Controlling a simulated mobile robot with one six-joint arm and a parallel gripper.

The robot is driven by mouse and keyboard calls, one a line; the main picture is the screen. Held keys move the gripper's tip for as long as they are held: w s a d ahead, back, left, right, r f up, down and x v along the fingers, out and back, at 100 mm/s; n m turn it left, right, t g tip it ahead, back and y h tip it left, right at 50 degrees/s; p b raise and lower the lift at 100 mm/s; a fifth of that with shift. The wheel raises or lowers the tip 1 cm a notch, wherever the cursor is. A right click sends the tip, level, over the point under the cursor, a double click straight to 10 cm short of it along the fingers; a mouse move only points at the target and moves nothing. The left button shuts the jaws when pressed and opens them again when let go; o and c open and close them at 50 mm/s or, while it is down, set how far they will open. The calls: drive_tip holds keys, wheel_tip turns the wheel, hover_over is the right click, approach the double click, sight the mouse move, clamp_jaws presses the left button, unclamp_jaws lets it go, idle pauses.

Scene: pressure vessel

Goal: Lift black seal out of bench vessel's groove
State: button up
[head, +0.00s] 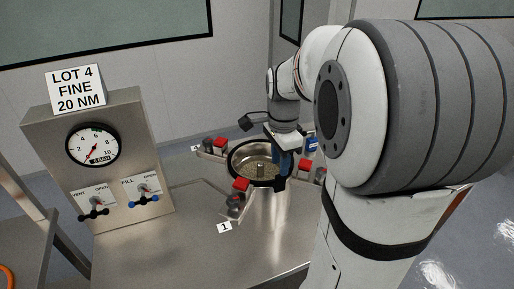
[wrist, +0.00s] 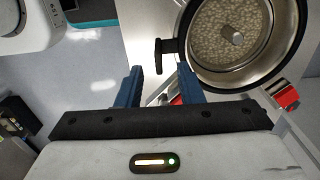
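The bench vessel (head: 268,208) is an open steel pot with a pale granular bed and a central post inside. The black seal (head: 231,160) shows as a dark ring around its mouth. In the wrist view the seal (wrist: 184,62) runs along the rim at upper right, and a black T-shaped tab (wrist: 158,56) sticks out from its left side. My gripper (head: 283,163) is over the vessel's right side in the head view. In the wrist view my gripper (wrist: 160,74) has its two blue fingers apart, with the tab appearing between them. Contact cannot be told.
Red-topped clamps (head: 240,185) stand around the vessel, near a label reading 1 (head: 224,227). A gauge panel (head: 98,160) with two valves and a LOT 4 FINE 20 NM sign (head: 76,89) stands left. The bench top (head: 165,245) is clear at front left.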

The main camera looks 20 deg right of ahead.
sight(280, 191)
drive_tip(key=f, duration=0.2)
drive_tip(key=f+p, duration=0.1)
drive_tip(key=f, duration=0.4)
drive_tip(key=shift+s+d+f+p, duration=0.1)
drive_tip(key=shift+d+f+p, duration=0.05)
drive_tip(key=shift+d+p, duration=0.15)
drive_tip(key=shift+c, duration=0.2)
clamp_jaws()
